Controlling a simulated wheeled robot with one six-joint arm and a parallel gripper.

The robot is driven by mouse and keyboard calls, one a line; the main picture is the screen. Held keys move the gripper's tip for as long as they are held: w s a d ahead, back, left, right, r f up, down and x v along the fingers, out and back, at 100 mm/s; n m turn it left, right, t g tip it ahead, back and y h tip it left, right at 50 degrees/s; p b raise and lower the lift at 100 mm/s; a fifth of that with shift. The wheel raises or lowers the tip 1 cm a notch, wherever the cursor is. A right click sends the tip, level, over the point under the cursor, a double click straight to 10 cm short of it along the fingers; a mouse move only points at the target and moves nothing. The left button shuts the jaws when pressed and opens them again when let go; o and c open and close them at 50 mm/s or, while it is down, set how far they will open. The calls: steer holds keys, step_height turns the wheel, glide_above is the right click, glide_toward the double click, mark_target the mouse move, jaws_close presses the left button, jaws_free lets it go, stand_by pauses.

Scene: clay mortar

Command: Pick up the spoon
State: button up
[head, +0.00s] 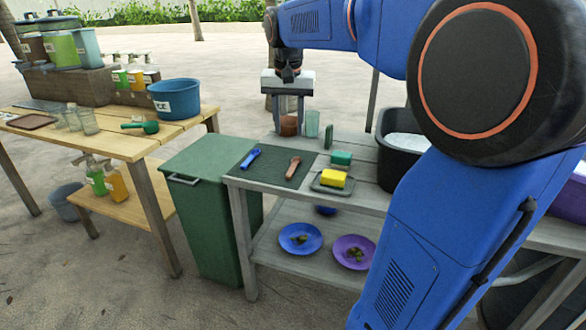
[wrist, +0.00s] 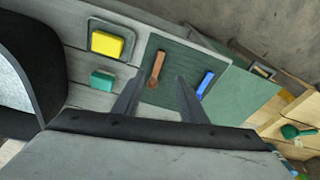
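A brown spoon (head: 292,167) lies on a dark green mat (head: 266,170) on the grey table. In the wrist view the spoon (wrist: 157,66) shows beyond and between my finger ends, its wider end towards me. A blue-handled item (head: 251,158) lies left of it on the mat; it also shows in the wrist view (wrist: 205,83). My gripper (head: 288,118) points down over the back of the table, behind the mat. Its fingers (wrist: 157,82) are apart with nothing seen held between them. A reddish-brown cup (head: 289,126) shows by the fingertips in the head view; I cannot tell whether they touch.
A clear glass (head: 312,124) stands close right of my gripper. A yellow sponge (head: 333,178) on a tray, a green block (head: 341,158) and a black basin (head: 396,165) are right of the mat. A green bin (head: 213,210) stands left; a wooden table (head: 115,143) lies beyond.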

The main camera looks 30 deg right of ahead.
steer(key=w+d+m, duration=0.1)
steer(key=w+d, duration=0.2)
steer(key=w, duration=0.2)
glide_above(293, 166)
steer(key=shift+m, duration=0.3)
steer(key=f, duration=1.1)
steer(key=shift+s+a, duration=0.2)
steer(key=shift+a, duration=0.05)
steer(key=shift+w+d+f, duration=0.1)
steer(key=shift+f, duration=1.25)
steer(key=shift+d+f, duration=0.1)
steer(key=shift+f, duration=1.25)
steer(key=shift+c, duration=0.5)
jaws_close()
